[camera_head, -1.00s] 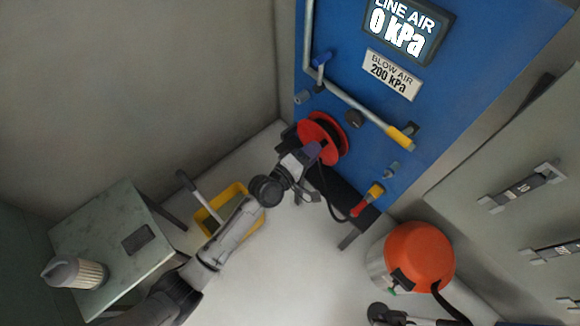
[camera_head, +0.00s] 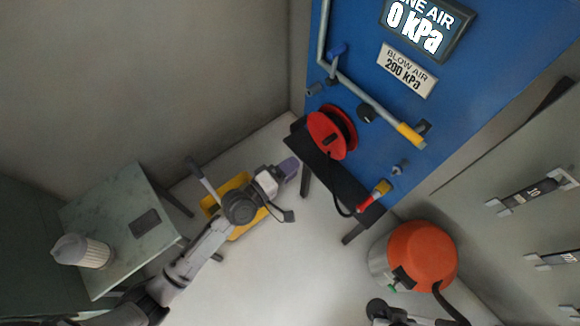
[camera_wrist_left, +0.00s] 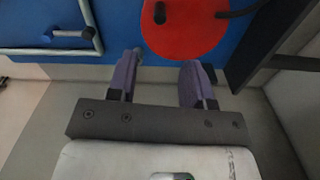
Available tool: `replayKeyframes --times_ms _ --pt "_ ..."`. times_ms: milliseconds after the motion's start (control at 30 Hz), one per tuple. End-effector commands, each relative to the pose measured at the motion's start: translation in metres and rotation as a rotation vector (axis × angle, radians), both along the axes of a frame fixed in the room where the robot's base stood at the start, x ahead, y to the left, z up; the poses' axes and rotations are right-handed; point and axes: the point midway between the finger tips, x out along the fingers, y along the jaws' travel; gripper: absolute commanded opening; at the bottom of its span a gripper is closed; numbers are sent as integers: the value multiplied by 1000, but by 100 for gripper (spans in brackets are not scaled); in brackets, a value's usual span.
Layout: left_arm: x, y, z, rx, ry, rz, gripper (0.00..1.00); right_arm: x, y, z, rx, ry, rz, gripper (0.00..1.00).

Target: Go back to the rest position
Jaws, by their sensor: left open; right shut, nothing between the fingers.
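My left gripper (camera_head: 290,167) is held over the floor, left of the red hose reel (camera_head: 330,135), and its purple fingers are clear of the reel in the head view. In the left wrist view the gripper (camera_wrist_left: 163,75) has its two purple fingers spread apart with nothing between them. The red reel (camera_wrist_left: 185,25) appears beyond the fingertips there.
A blue panel (camera_head: 470,85) has pipes and valves, with a black bench (camera_head: 335,178) below. A yellow bucket (camera_head: 211,206) is beneath my left arm. A green table (camera_head: 110,205) carries a pleated filter (camera_head: 90,252). An orange-topped vacuum (camera_head: 420,250) stands at right.

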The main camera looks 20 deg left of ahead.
Motion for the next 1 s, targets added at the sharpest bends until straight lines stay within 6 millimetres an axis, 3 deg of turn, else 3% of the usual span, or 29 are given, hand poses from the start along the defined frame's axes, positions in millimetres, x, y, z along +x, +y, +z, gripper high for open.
replayKeyframes --times_ms 400,533,767,1000 --pt "0 0 0 8 -5 0 46 0 1 0 4 0 -3 0" --pt "-2 -4 -6 111 -27 -31 46 0 2 0 7 0 -4 0" --pt "-32 -18 -48 690 -33 -308 46 0 3 0 10 -1 -6 0" --pt "-58 17 -41 1255 -41 -482 46 0 3 0 10 -1 -6 0"
